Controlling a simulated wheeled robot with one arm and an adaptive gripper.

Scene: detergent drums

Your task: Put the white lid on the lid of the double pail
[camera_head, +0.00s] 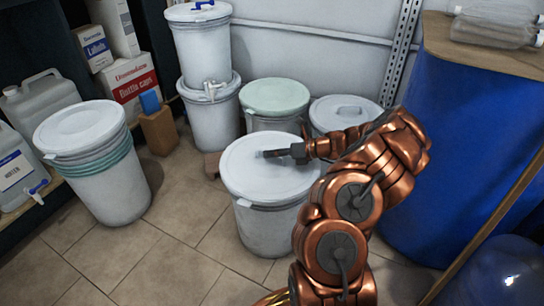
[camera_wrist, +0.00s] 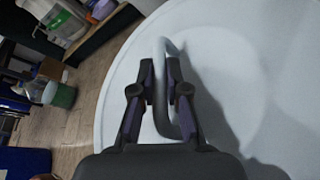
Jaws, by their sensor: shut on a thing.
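The white lid (camera_head: 245,170) is on or just over the front middle pail (camera_head: 265,230); I cannot tell if a gap lies between them. My gripper (camera_head: 268,153) is above the lid, shut on its handle. In the wrist view, the fingers (camera_wrist: 160,85) flank the upright loop handle (camera_wrist: 164,52), and the lid's broad white top (camera_wrist: 230,60) fills the right. A pail (camera_head: 115,195) at the left, with several teal rims like nested pails, looks like the double pail. It stands upright under a flat white lid (camera_head: 80,124). My arm hides the front pail's right side.
Two stacked pails (camera_head: 203,50) with a tap stand at the back, beside a green-lidded pail (camera_head: 275,97) and a handled white-lidded pail (camera_head: 348,108). A large blue drum (camera_head: 455,150) bounds the right. Tiled floor (camera_head: 185,225) is open between the left and front pails.

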